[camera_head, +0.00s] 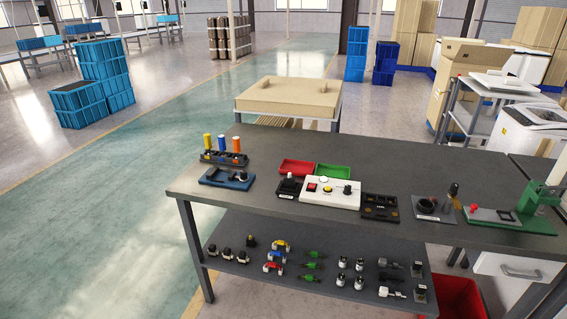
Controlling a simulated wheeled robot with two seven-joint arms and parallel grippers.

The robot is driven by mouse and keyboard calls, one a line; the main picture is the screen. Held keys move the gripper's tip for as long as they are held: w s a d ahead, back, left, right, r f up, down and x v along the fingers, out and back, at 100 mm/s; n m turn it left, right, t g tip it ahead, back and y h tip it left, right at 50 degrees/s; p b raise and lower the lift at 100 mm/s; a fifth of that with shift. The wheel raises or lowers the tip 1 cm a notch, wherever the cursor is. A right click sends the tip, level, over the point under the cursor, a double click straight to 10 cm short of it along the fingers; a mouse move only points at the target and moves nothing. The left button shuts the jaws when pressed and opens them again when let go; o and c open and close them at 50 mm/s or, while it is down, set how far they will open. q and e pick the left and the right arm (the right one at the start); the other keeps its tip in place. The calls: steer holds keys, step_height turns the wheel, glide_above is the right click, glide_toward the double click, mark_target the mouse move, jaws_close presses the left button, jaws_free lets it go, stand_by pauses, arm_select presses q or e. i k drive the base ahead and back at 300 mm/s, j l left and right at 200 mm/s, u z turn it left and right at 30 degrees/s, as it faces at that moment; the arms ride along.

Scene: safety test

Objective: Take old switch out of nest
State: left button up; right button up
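Neither of my grippers shows in the head view. A dark grey worktable (330,228) carries several fixtures and parts. At its left, a blue fixture (214,178) has a small dark round part (240,176) at its right end. A white panel (318,198) bears a red square button, a yellow button and a black knob. A black block with a raised top (289,187) sits against the panel's left side. A black plate (380,208) lies to its right, and a grey plate with a black ring (427,207) is further right. I cannot tell which one is the nest with the old switch.
A holder with yellow, blue and orange-handled tools (223,158) stands at the back left. Red (297,167) and green (333,170) trays lie behind the panel. A green press (538,205) stands at the right. The lower shelf (232,268) holds several small parts. The table's front left is clear.

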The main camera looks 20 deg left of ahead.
mark_target(289, 183)
steer(key=i+j, duration=0.6)
steer(key=j, duration=0.25)
steer(key=i+j, duration=0.25)
steer(key=j, duration=0.15)
steer(key=i+j+z, duration=0.1)
steer(key=i+j, duration=0.5)
steer(key=j, duration=0.25)
steer(key=i+j, duration=0.25)
steer(key=j, duration=0.2)
